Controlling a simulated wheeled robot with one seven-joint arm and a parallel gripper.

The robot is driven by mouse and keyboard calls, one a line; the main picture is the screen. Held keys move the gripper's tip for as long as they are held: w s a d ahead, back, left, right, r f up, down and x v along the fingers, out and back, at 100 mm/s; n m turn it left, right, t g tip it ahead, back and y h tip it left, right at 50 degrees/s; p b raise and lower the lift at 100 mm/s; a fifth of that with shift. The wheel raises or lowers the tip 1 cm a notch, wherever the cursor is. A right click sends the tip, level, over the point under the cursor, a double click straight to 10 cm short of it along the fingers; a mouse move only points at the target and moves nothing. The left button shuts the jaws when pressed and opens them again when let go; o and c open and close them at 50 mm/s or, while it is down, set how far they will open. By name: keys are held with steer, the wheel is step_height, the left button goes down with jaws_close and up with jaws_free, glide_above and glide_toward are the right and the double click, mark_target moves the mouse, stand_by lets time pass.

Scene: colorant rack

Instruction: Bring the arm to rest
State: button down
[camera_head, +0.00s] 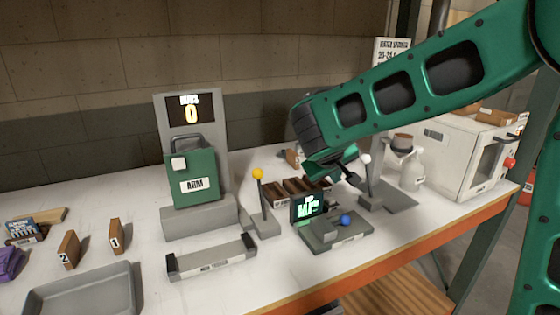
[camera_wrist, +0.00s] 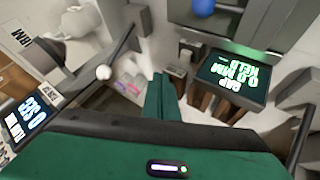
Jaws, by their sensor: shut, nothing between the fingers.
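My green arm reaches in from the upper right in the head view. Its end hangs over the bench, with my gripper (camera_head: 351,178) low above the area between the white-knobbed lever (camera_head: 366,168) and the small screen device (camera_head: 308,206). In the wrist view my gripper (camera_wrist: 160,92) shows its green fingers together, with nothing between them. The screen device (camera_wrist: 232,77) lies to the right of the fingers there, and the white knob (camera_wrist: 103,72) to the left. The exact height of the fingertips above the bench is hard to tell.
A yellow-knobbed lever (camera_head: 258,174) and a green box marked ARM (camera_head: 192,178) stand left of my gripper. A dark slotted rack (camera_head: 290,190) is close behind the screen device. A white oven-like box (camera_head: 455,150) stands at right. A grey tray (camera_head: 80,292) lies front left.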

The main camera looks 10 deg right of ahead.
steer(key=s+d+f+m+g+y, duration=0.1)
steer(key=s+d+m+g, duration=0.15)
steer(key=s+d, duration=0.6)
steer(key=s+d+f+m+g, duration=0.2)
steer(key=s+d+m, duration=0.1)
steer(key=s+d, duration=0.55)
steer(key=s+f+m+g+y, duration=0.3)
steer(key=s+y, duration=0.1)
steer(key=s, duration=1.6)
steer(key=shift+s, duration=0.3)
steer(key=shift+m, duration=0.25)
steer(key=shift+w+f, duration=0.25)
steer(key=shift+w, duration=0.4)
